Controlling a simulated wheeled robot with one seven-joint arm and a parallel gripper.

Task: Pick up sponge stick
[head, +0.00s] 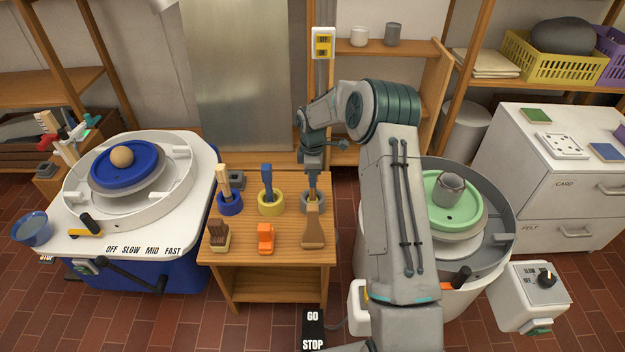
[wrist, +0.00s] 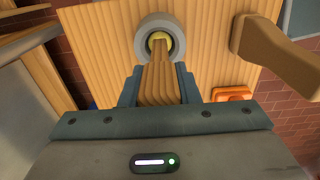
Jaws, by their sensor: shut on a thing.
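The sponge stick (wrist: 159,80) is a wooden stick with a yellow end, standing in a grey ring holder (wrist: 142,32) in the wrist view. Its yellow end sits inside the ring. My gripper (wrist: 160,88) is shut on the wooden stick, one finger on each side. In the head view my gripper (head: 312,168) comes down from above over the right back of the small wooden table (head: 290,255). The grey holder (head: 304,202) is beneath it, with the stick upright between.
A blue holder (head: 229,207) and a yellow holder (head: 270,207), each with a tool, stand left of the grey one. A brush (head: 220,238), an orange tool (head: 265,238) and a brown paddle (head: 313,230) are in front. Potter's wheels stand on both sides.

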